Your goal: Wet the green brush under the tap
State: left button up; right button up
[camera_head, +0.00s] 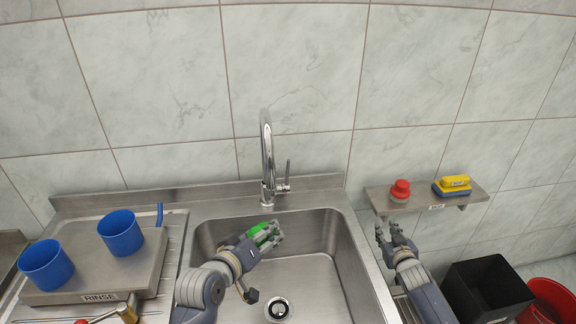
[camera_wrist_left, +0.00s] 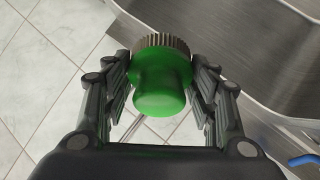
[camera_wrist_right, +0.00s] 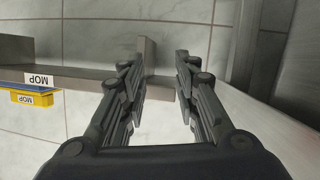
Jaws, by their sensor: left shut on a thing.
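My left gripper (camera_head: 270,236) is shut on the green brush (camera_head: 260,231) and holds it over the back of the sink basin, near the tap. In the left wrist view the green brush (camera_wrist_left: 160,80) sits between both fingers, with its ribbed end facing away from the palm. The chrome tap (camera_head: 267,160) stands behind the basin with its lever (camera_head: 287,180) at its right. No water stream is visible. My right gripper (camera_head: 392,238) is open and empty at the right of the sink, below the wall shelf. It also shows open in the right wrist view (camera_wrist_right: 160,75).
The sink (camera_head: 315,280) has a drain at the bottom. A shelf (camera_head: 425,200) holds a red brush (camera_head: 400,190) and a yellow-blue sponge (camera_head: 452,186). Two blue cups (camera_head: 47,265) stand at left on the RINSE tray (camera_head: 100,290). A black bin (camera_head: 487,290) and red bucket (camera_head: 553,300) are at right.

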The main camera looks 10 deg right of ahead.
jog(key=w+a+r+t+y, duration=0.1)
jog(key=w+a+r+t, duration=0.2)
jog(key=r, duration=0.5)
jog(key=w+a+r+t, duration=0.1)
jog(key=w+a+r, duration=0.25)
jog(key=r, duration=0.55)
jog(key=s+a+r+n+y, duration=0.1)
jog(key=s+a+y, duration=0.1)
jog(key=a, duration=0.8)
jog(key=s+a+r+n+y, duration=0.1)
jog(key=s+a+y, duration=0.15)
jog(key=a, duration=0.85)
send_over(288, 184)
jog(key=shift+w+r, duration=0.1)
jog(key=shift+w, duration=0.15)
grip_shut()
